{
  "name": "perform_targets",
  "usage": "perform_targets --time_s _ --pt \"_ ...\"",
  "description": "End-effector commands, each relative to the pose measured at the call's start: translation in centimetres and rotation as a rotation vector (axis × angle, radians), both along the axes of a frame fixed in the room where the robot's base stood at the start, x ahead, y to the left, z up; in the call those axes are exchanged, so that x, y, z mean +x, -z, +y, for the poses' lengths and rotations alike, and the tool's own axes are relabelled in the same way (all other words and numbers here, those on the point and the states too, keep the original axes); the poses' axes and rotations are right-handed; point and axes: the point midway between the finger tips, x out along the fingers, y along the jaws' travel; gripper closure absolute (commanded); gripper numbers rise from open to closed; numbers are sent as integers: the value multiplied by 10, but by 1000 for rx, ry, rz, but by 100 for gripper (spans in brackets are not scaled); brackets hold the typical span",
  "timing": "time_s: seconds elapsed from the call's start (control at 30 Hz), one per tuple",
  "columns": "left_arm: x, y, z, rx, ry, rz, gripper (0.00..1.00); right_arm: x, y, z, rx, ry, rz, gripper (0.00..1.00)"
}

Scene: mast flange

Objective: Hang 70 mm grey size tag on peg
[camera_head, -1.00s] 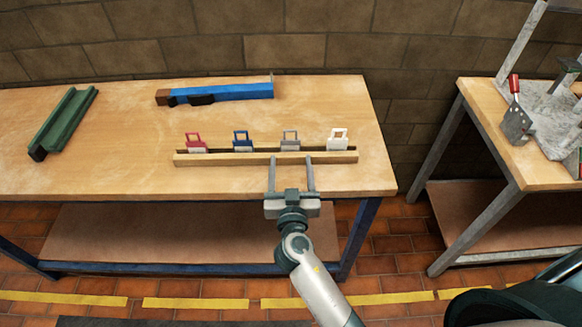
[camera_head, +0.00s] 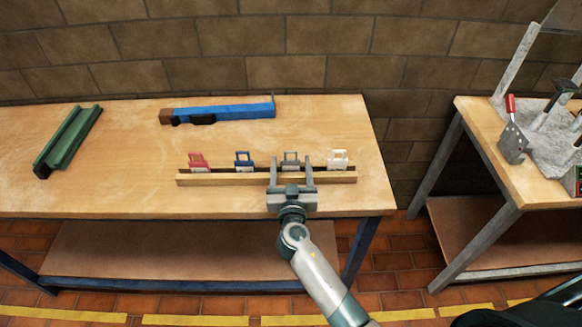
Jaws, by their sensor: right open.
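The grey size tag (camera_head: 290,158) stands upright in a slotted wooden rack (camera_head: 222,179) on the wooden bench. It is third from the left in a row with a red tag (camera_head: 198,160), a blue tag (camera_head: 243,159) and a white tag (camera_head: 338,159). My right gripper (camera_head: 291,162) is open, with its two fingers reaching over the rack on either side of the grey tag. I cannot tell whether the fingers touch it. No peg can be made out clearly. My left gripper is out of view.
A blue tool with a brown end (camera_head: 222,112) lies at the back of the bench (camera_head: 120,165). A green channel piece (camera_head: 68,140) lies at the left. A second bench at the right carries a grey metal fixture (camera_head: 548,130) and a red-handled clamp (camera_head: 512,135). A gap separates the benches.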

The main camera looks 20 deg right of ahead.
Motion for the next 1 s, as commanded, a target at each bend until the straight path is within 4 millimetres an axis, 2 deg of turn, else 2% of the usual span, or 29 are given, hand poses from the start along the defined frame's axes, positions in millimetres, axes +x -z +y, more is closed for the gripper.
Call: perform_targets --time_s 0.23,0.27,0.4,0.43,0.67,1.0 --pt "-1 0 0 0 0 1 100 0 0 0 0 0 0 38" --pt "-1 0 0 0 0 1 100 0 0 0 0 0 0 42" --pt "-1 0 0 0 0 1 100 0 0 0 0 0 0 76" --pt "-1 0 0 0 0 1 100 0 0 0 0 0 0 79" --pt "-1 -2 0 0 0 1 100 0 -3 0 0 0 0 80" --pt "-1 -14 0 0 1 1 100 0 -25 0 1 0 0 80"
